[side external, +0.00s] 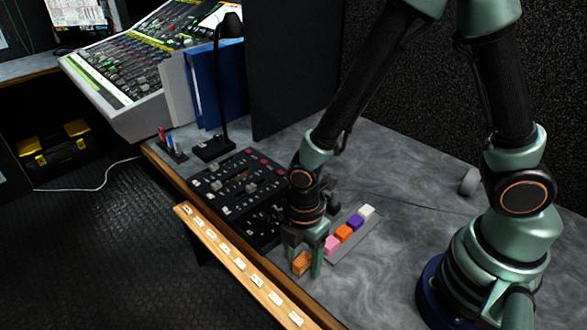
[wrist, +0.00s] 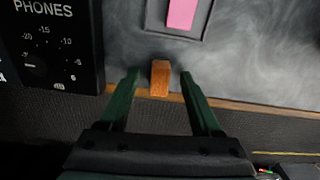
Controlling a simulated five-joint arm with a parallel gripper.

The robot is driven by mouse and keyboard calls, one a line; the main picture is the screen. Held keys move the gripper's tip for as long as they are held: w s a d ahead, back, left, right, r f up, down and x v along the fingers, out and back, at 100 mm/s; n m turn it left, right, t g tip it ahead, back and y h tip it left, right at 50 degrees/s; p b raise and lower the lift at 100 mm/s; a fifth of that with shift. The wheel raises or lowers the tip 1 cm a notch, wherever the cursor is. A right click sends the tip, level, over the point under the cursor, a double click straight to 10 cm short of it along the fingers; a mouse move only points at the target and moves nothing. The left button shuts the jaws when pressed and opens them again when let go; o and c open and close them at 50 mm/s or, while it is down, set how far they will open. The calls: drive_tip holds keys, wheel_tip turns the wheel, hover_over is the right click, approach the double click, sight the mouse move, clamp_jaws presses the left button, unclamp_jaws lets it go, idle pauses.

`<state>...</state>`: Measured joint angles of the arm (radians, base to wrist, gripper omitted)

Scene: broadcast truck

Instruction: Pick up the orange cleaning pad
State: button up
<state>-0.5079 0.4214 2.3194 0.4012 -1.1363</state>
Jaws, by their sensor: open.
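An orange pad (side external: 343,233) sits in a grey tray (side external: 352,247), in a row between a pink pad (side external: 332,244) and a purple pad (side external: 355,222). My gripper (side external: 303,266) points down at the desk's front edge, near the pink end of the tray. It is open. A brown-orange, wood-grained block (side external: 302,261) stands between its fingers. In the wrist view this block (wrist: 160,78) is between the fingertips, with a gap on both sides. The pink pad (wrist: 182,12) shows above it; the orange pad is out of that view.
A white pad (side external: 367,211) sits at the tray's far end. A black control panel (side external: 240,192) lies left of my gripper. A wooden rail with labels (side external: 232,260) runs along the desk's front. Bare desk (side external: 400,185) lies right of the tray.

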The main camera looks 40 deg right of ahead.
sight(302, 259)
drive_tip(key=shift+f, duration=0.2)
clamp_jaws()
drive_tip(key=shift+r, duration=0.15)
wheel_tip(302, 259, up, 20)
idle(0.6)
